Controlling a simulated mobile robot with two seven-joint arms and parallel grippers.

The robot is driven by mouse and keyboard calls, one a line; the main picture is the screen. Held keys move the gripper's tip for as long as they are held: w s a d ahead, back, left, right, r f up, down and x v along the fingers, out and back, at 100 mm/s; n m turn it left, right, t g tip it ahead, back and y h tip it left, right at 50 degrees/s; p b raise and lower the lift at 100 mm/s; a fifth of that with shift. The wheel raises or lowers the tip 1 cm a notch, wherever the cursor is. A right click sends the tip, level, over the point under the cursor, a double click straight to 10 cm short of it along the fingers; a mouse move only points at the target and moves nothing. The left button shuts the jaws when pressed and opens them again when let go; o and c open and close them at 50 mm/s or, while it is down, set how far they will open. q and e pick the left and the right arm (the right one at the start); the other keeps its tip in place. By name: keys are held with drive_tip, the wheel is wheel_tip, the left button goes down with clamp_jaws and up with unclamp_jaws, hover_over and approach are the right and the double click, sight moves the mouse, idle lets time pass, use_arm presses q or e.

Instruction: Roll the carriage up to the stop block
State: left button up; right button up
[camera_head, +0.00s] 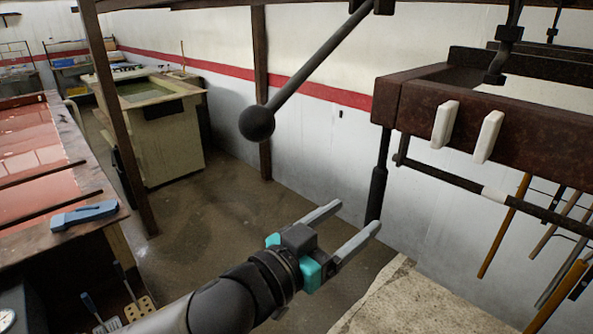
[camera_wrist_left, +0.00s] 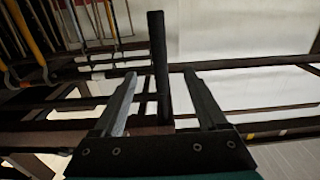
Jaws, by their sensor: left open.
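My left gripper (camera_head: 361,215) is open, its two pale fingers pointing up and right. A black upright handle (camera_head: 377,190) hangs from the near end of the rusty brown beam (camera_head: 490,112), its lower end close to my fingertips. In the left wrist view this dark bar (camera_wrist_left: 158,65) appears between the spread fingers of my left gripper (camera_wrist_left: 165,80); I cannot tell whether they touch it. Two white blocks (camera_head: 445,123) are on the beam's side. I cannot tell for certain which parts are the carriage and the stop block. My right gripper is not in view.
A dark lever with a ball end (camera_head: 256,123) hangs left of the beam. A pale slab (camera_head: 410,305) lies below right. Long-handled tools (camera_head: 505,225) hang at the right wall. A table with a blue tool (camera_head: 84,215) stands left. The floor between is clear.

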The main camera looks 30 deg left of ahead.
sight(371, 202)
use_arm(q)
drive_tip(key=shift+p+x, duration=0.45)
drive_tip(key=shift+x, duration=3.4)
clamp_jaws()
